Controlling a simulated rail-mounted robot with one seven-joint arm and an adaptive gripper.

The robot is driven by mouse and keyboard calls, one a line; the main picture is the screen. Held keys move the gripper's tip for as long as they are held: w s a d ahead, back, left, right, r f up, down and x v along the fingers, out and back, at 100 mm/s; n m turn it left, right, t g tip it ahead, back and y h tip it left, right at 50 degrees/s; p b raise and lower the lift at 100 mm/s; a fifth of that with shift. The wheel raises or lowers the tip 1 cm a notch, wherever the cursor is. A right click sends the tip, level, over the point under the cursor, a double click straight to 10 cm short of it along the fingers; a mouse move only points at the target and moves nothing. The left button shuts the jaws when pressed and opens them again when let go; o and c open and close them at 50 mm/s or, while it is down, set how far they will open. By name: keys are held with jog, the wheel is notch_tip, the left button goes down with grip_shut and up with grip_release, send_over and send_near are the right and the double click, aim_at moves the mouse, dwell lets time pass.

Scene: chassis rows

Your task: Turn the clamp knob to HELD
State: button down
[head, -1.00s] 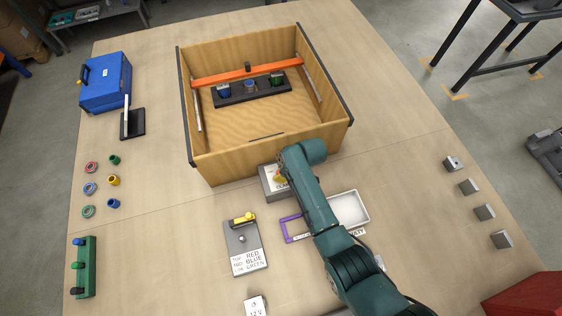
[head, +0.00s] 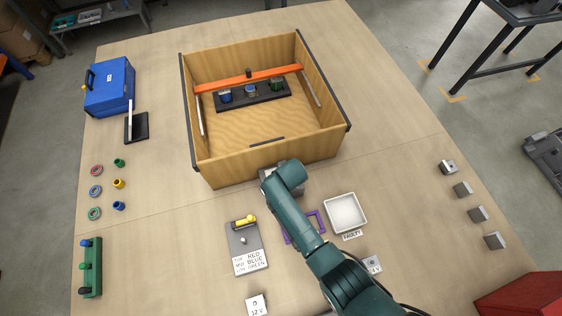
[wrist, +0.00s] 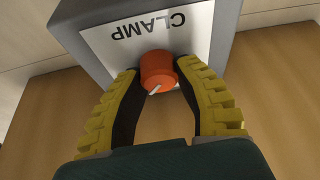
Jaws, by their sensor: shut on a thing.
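The clamp knob (wrist: 157,70) is a small orange-red cylinder with a pale pointer line, which points to the lower left in the wrist view. It sticks out of a white plate lettered CLAMP (wrist: 110,45), upside down in that view, on a grey block (wrist: 72,38). My gripper (wrist: 158,78) has its yellow-backed, dark-padded fingers on either side of the knob, closed on it. No HELD mark is visible. In the head view my arm covers the gripper, the knob and most of the block.
The block stands by the front wall of a wooden box (head: 230,172) with an orange bar (head: 240,80) across it. A purple frame (head: 289,238) and a white tray (head: 362,222) lie right of my arm. A lettered board with a yellow handle (head: 244,222) lies left.

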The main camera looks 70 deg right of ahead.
jog(key=shift+s+a+f+m, duration=0.1)
jog(key=shift+f+m, duration=0.1)
jog(key=shift+m, duration=0.2)
jog(key=c, duration=0.7)
grip_release()
jog(key=shift+r, duration=0.1)
jog(key=shift+r, duration=0.1)
jog(key=shift+r, duration=0.4)
jog(key=v, duration=1.1)
jog(key=shift+a, duration=0.15)
